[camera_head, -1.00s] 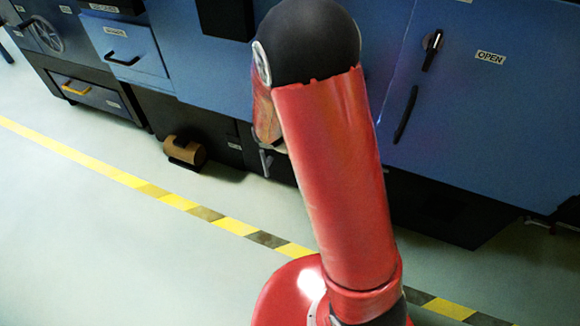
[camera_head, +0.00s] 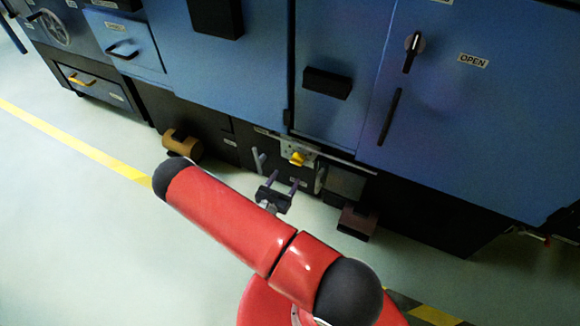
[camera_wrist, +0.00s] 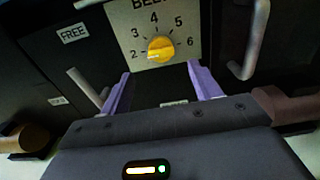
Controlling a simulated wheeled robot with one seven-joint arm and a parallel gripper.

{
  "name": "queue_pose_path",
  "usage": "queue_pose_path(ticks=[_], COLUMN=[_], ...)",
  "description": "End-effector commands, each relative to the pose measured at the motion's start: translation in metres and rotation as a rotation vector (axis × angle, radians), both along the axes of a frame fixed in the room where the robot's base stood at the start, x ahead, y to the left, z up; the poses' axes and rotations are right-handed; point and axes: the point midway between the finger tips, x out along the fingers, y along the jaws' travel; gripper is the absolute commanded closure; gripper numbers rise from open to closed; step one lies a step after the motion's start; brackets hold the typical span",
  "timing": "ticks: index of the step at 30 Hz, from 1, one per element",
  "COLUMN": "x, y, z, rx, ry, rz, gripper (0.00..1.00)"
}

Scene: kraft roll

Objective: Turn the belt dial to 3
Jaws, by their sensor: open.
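The belt dial is a yellow knob (camera_wrist: 161,48) on a pale plate (camera_wrist: 190,22) with the numbers 2 to 6 around it. In the wrist view it is just above centre; a pale mark on the knob seems to lie toward the 2, but it is small. The dial also shows low on the blue machine in the head view (camera_head: 297,158). My gripper (camera_wrist: 165,82) is open and empty, its two purple fingers spread below and either side of the dial, apart from it. In the head view my gripper (camera_head: 281,184) is just below the dial.
A bar handle (camera_wrist: 249,40) stands right of the plate and another pale bar (camera_wrist: 84,86) at its lower left. A "FREE" label (camera_wrist: 73,33) is at the left. A brown roll (camera_head: 183,144) sits at the machine's foot. Pale floor (camera_head: 70,220) is clear at the left.

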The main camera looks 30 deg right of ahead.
Motion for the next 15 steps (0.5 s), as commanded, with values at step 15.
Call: queue_pose_path(ticks=[15], x=[0.041], y=[-0.053], z=[0.001], rx=[0.001], ry=[-0.003], rz=[-0.005], gripper=[0.37])
